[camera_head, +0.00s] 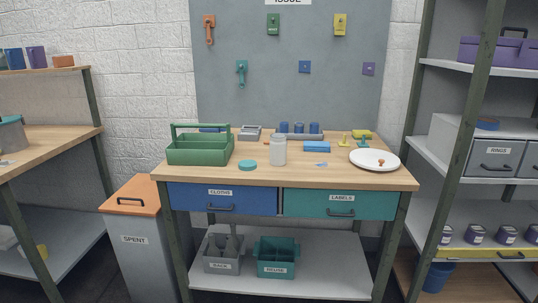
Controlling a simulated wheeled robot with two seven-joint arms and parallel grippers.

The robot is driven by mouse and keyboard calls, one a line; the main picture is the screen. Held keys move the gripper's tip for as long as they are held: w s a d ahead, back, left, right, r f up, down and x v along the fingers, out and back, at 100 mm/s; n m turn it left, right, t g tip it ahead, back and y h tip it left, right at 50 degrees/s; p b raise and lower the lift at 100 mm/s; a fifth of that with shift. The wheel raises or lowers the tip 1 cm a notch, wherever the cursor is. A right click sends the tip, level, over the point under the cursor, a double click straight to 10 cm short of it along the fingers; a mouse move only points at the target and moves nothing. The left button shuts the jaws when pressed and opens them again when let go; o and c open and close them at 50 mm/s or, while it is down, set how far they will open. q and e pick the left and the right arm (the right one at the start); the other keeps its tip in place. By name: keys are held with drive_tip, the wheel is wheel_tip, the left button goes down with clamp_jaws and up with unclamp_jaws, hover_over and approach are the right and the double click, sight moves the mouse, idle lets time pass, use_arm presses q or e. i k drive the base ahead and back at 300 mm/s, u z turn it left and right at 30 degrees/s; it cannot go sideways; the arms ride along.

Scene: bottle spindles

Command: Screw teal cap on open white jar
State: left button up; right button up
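The teal cap (247,165) lies flat on the wooden bench top (300,177), near its front edge. The white jar (279,151) stands upright just to the right of the cap, apart from it. Its top looks uncapped, though it is too small to see the opening clearly. Neither of my grippers is in view.
A green tool caddy (200,152) stands left of the cap. The front strip of the bench is mostly clear.

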sight(278, 142)
drive_tip(key=u, duration=0.25)
drive_tip(key=i, duration=1.4)
drive_tip(key=z, duration=0.7)
